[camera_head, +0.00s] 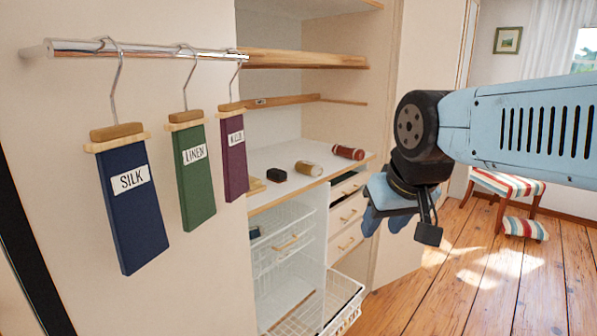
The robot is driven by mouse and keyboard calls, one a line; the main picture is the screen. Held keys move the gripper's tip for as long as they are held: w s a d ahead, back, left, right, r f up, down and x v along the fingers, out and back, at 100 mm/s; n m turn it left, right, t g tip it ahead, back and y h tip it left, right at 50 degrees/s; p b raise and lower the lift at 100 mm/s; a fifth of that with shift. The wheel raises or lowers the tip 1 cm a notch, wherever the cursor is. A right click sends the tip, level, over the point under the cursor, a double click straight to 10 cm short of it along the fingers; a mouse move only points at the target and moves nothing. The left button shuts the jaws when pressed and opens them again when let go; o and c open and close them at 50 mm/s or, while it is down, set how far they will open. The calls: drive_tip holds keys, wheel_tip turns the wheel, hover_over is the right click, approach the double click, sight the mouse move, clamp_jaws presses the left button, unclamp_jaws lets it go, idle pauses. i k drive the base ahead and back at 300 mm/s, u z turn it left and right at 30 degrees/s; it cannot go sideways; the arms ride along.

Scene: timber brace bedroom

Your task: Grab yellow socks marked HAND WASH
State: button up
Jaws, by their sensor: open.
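I cannot make out any yellow socks or a HAND WASH label. A small tan roll (308,168) lies on the white wardrobe counter (285,160); whether it is a pair of socks I cannot tell. A red-brown roll (348,152) lies to its right. A yellowish patch (347,321) shows on the front of the lower wire basket, too small to read. My gripper (400,226) is open, its fingers pointing down, in front of the drawers' right side. It appears empty and apart from the counter.
Hanging tags marked SILK (135,215), LINEN (195,175) and one purple tag (234,158) hang from a chrome rail at left. A black item (276,174) lies on the counter. White wire baskets (280,245) and drawers (346,215) sit below.

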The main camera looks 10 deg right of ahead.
sight(307, 167)
drive_tip(key=u, duration=0.05)
drive_tip(key=k, duration=0.5)
drive_tip(key=z, duration=0.3)
drive_tip(key=i, duration=1.5)
drive_tip(key=u, duration=0.25)
